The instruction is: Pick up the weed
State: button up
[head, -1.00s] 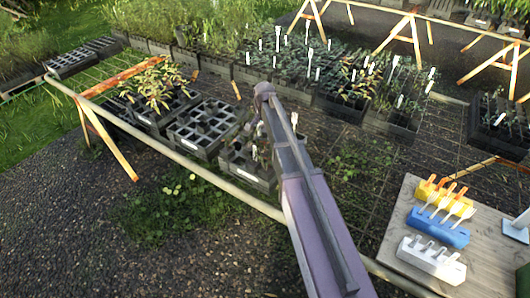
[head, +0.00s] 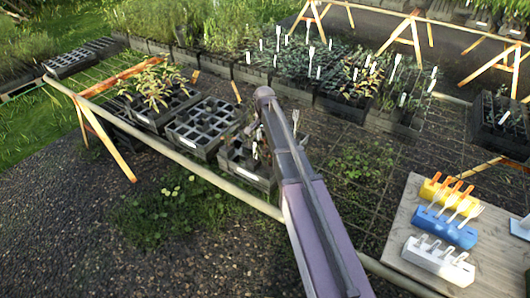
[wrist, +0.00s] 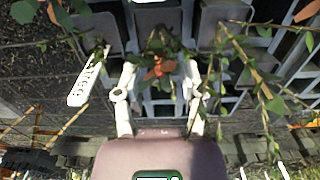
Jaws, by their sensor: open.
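A small leafy plant (wrist: 158,68), with green leaves and an orange-red part, stands among dark pots in the wrist view. It looks like the weed, though I cannot be sure. My gripper (wrist: 160,82) is open, with one pale finger on each side of this plant. I cannot tell whether either finger touches it. In the head view my arm reaches to the black tray (head: 252,180) at the near end of the bench, and hides the gripper and much of the tray's contents.
A white label (wrist: 90,78) stands left of the fingers, and leafy stems (wrist: 262,85) cross on the right. An emptier tray (head: 203,128) and a leafy tray (head: 155,85) lie farther left. A wooden table (head: 400,240) with colored tool holders stands at the right.

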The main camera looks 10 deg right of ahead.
jog(key=shift+f+b, duration=0.35)
jog(key=shift+f, duration=0.3)
grip_shut()
